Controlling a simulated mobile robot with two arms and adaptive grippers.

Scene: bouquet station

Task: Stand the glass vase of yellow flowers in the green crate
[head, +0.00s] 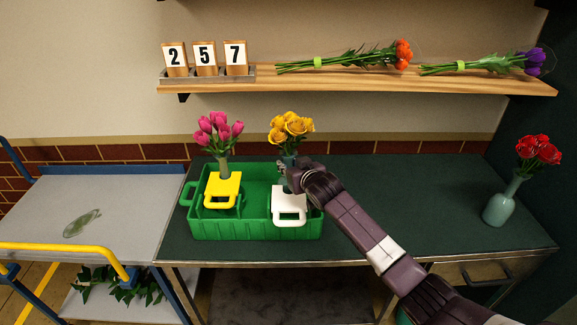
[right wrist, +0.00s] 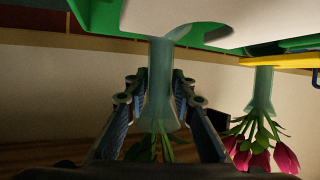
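The glass vase (right wrist: 160,75) of yellow flowers (head: 291,127) stands upright at the right side of the green crate (head: 262,230), behind a white handled holder (head: 289,203). Its base is hidden by the holder. My right gripper (head: 288,172) is at the neck of this vase. In the right wrist view, which looks upside down, its two fingers (right wrist: 158,90) are on either side of the neck, with a narrow gap showing; they look open around it. My left gripper is not in view.
A vase of pink tulips (head: 218,136) stands in the crate's left side behind a yellow holder (head: 223,189). A vase of red roses (head: 499,205) stands at the counter's right end. A cart (head: 120,205) adjoins at left; a shelf (head: 350,84) hangs above.

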